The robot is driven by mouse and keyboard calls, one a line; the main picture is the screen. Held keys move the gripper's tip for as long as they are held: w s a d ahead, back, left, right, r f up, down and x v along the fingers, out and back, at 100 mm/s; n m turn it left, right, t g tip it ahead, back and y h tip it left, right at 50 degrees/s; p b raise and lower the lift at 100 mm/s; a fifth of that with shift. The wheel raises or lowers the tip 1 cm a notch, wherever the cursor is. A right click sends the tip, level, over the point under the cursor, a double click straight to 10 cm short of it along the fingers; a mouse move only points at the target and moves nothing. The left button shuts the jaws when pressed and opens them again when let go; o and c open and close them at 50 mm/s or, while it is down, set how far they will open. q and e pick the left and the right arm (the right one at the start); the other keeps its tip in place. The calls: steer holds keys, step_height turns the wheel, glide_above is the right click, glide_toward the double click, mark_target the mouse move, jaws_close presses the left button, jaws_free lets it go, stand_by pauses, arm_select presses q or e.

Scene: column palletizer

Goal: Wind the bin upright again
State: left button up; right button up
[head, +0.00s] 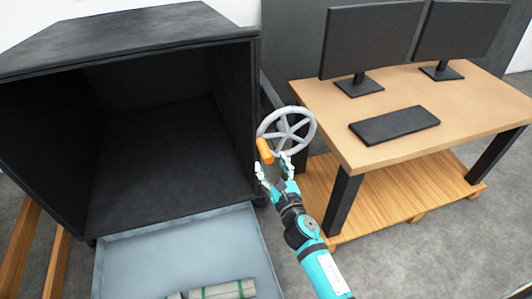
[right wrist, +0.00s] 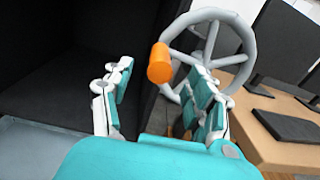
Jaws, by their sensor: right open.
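The dark bin (head: 160,150) stands at the left in the head view, tilted, with its open mouth facing me. Its inside looks empty. A grey spoked handwheel (head: 303,117) with an orange handle (head: 264,150) is at the bin's right side. My right gripper (head: 273,172) is open just in front of the wheel's lower left, near the handle. In the right wrist view the orange handle (right wrist: 159,63) shows beyond and between the open fingers, with the wheel (right wrist: 236,42) behind the right finger. I cannot tell whether a finger touches the wheel. My left gripper is out of view.
A pale blue-grey tray (head: 113,262) with green-banded bundles (head: 222,290) lies below the bin's mouth. A wooden desk (head: 450,100) with two monitors (head: 370,40) and a keyboard (head: 394,125) stands at the right, close to the wheel. Grey floor is open at the lower right.

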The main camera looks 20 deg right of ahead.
mark_target(266, 154)
steer(key=shift+w+a+b, duration=0.1)
steer(key=shift+w+b, duration=0.35)
steer(key=shift+w, duration=2.4)
jaws_close()
